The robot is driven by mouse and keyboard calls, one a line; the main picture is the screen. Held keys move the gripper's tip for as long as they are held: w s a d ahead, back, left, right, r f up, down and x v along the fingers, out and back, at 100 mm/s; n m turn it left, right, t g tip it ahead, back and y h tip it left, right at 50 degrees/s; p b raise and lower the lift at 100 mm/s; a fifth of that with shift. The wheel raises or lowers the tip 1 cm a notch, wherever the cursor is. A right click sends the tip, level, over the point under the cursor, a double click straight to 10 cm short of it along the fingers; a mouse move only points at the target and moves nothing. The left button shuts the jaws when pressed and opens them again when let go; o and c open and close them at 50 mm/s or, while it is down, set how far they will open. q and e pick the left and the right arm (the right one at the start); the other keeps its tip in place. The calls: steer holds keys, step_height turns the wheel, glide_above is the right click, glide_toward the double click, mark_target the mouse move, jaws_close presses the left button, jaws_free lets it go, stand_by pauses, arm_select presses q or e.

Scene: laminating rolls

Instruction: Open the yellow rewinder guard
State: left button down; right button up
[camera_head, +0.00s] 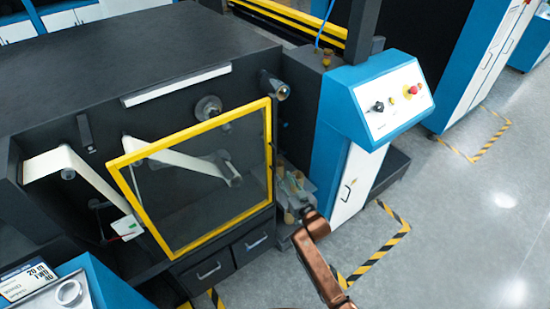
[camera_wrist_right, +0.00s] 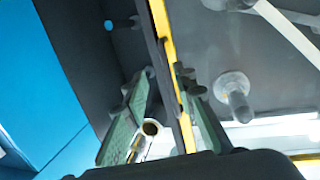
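The yellow-framed guard (camera_head: 205,126) with its clear pane stands across the front of the dark machine in the head view. I cannot tell whether it is fully shut or slightly ajar. My right gripper (camera_head: 290,186) is at the guard's lower right edge. In the right wrist view the guard's yellow edge (camera_wrist_right: 184,125), with a dark strip along it, runs between the two green-padded fingers of my right gripper (camera_wrist_right: 165,115). The fingers are apart, with a visible gap on the left side; the edge lies closer to the right finger. My left gripper is not in view.
A blue control console (camera_head: 385,98) with a red button stands right of the guard. White web and rollers (camera_head: 208,107) sit behind the pane. Drawers (camera_head: 209,270) lie below. Striped floor tape (camera_head: 375,262) borders open floor on the right.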

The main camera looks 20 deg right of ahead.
steer(key=t, duration=0.1)
glide_toward(275, 157)
steer(key=w, duration=0.7)
steer(key=w+a+b, duration=0.1)
steer(key=w, duration=0.2)
steer(key=shift+w+a, duration=0.15)
steer(key=shift+w, duration=0.1)
steer(key=shift+c, duration=0.6)
jaws_close()
